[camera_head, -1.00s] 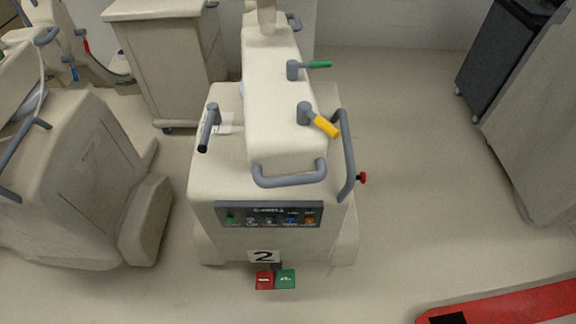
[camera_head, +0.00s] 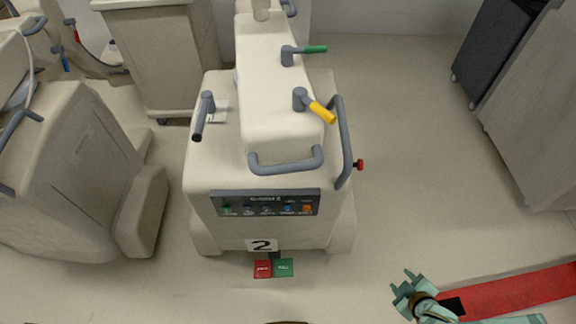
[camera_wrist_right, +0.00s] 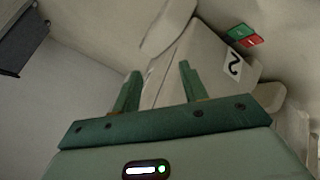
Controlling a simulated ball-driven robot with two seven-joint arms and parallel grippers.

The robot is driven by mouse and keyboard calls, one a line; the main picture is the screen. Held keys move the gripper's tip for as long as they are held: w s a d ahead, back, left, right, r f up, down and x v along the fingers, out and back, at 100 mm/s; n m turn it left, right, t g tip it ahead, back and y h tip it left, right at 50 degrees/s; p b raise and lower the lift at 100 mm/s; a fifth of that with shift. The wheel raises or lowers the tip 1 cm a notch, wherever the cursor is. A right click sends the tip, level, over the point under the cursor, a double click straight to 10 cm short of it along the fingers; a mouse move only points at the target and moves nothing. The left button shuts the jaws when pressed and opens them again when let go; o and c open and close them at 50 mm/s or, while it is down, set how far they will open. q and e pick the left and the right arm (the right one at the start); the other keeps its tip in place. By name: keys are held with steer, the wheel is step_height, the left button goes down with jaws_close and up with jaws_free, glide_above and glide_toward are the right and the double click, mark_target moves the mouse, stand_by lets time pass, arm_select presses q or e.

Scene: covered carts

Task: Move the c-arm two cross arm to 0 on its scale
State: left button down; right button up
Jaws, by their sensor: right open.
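C-arm two (camera_head: 265,225) is the cream cart labelled 2 in the middle of the head view. Its cross arm (camera_head: 283,110) runs along the top, with a grey U-shaped handle (camera_head: 287,162) at the near end. A green lever (camera_head: 313,49) and a yellow lever (camera_head: 321,111) stick out to the right of the cross arm. No scale can be read. My right gripper (camera_head: 408,281) is open and empty at the lower right, in front of the cart and apart from it. The right wrist view shows its two fingers (camera_wrist_right: 158,82) spread, with the cart's label beyond. My left gripper is out of view.
Red and green pedals (camera_head: 273,268) lie at the cart's front. The floor between is clear.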

mark_target(295, 171)
steer(key=w+a+r+n+t+y, duration=0.2)
steer(key=w+a+r+n+y, duration=0.15)
steer(key=w+r, duration=0.4)
steer(key=w+a+r+n+t+y, duration=0.25)
steer(key=w+a+r+n, duration=0.2)
steer(key=r, duration=0.55)
steer(key=s+a+r+n+g+y, duration=0.1)
steer(key=a+r+n+g+y, duration=0.1)
steer(key=a+r+n+y, duration=0.45)
steer(key=s+a+r+n+g+y, duration=0.1)
steer(key=s+a+r+n, duration=0.15)
steer(key=a+r, duration=0.55)
steer(key=shift+n+h, duration=0.25)
steer(key=shift+n, duration=0.05)
steer(key=x, duration=0.4)
steer(key=w+r+x, duration=0.1)
steer(key=x, duration=0.4)
steer(key=d+b+x, duration=0.1)
steer(key=x, duration=0.4)
steer(key=shift+w+a+r, duration=0.1)
steer(key=shift+w+r, duration=0.25)
steer(key=shift+w, duration=0.15)
jaws_close()
